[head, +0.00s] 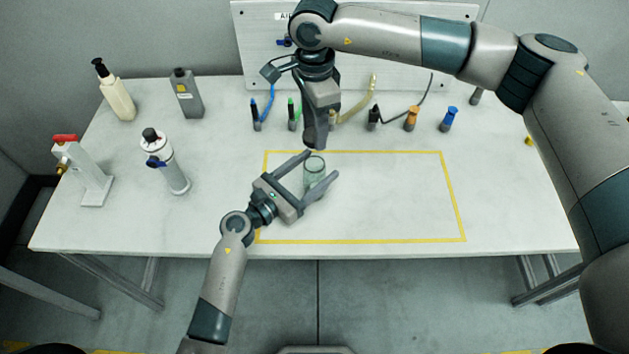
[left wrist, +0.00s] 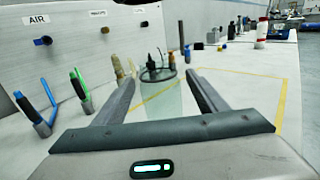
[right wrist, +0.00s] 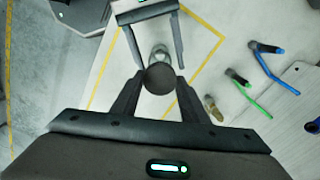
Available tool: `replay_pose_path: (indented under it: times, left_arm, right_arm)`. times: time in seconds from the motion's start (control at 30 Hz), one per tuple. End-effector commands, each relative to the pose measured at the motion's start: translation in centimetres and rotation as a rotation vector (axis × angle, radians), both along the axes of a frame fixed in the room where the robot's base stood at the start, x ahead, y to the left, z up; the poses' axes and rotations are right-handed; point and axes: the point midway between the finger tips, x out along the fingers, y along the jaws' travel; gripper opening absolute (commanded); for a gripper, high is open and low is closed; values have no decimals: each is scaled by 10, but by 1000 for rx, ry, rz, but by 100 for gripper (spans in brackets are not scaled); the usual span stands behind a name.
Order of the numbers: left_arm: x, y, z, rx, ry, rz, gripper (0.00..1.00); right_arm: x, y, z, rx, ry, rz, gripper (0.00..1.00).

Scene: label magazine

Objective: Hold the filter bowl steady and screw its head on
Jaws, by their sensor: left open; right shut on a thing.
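The clear greenish filter bowl (head: 314,178) stands upright inside the yellow outline on the table. My left gripper (head: 321,164) is open, with one finger on each side of the bowl. In the left wrist view the bowl (left wrist: 162,103) stands between the spread fingers, with gaps on both sides. My right gripper (head: 316,142) points down above the bowl, shut on the dark filter head. In the right wrist view the round dark head (right wrist: 160,79) sits between the fingertips and partly covers the bowl (right wrist: 159,52). The head appears apart from the bowl.
A pump bottle (head: 117,97), grey bottle (head: 187,98), white canister (head: 165,165) and grey stand with a red top (head: 88,175) are at the left. Several hose ends and fittings (head: 411,119) line the back by the panel (head: 400,60). The right of the outline is clear.

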Motion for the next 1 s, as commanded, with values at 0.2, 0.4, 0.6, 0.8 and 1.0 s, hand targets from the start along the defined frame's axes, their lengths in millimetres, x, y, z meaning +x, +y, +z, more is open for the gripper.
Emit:
replay_pose_path:
  times: [0.2, 0.4, 0.6, 0.8, 1.0]
  left_arm:
    - [20, -19, 0, 0, 0, 1, 66]
    - [27, -27, 0, 0, 0, 0, 66]
    - [28, -28, 0, 0, 0, 0, 66]
    - [28, -28, 0, 0, 0, 0, 44]
    - [28, -28, 0, 0, 0, 0, 3]
  right_arm:
    - [0, 0, 0, 0, 0, 0, 20]
    - [0, 0, 0, 0, 0, 0, 20]
    - [0, 0, 0, 0, 0, 0, 20]
    - [0, 0, 0, 0, 0, 0, 20]
    - [0, 0, 0, 0, 0, 0, 20]
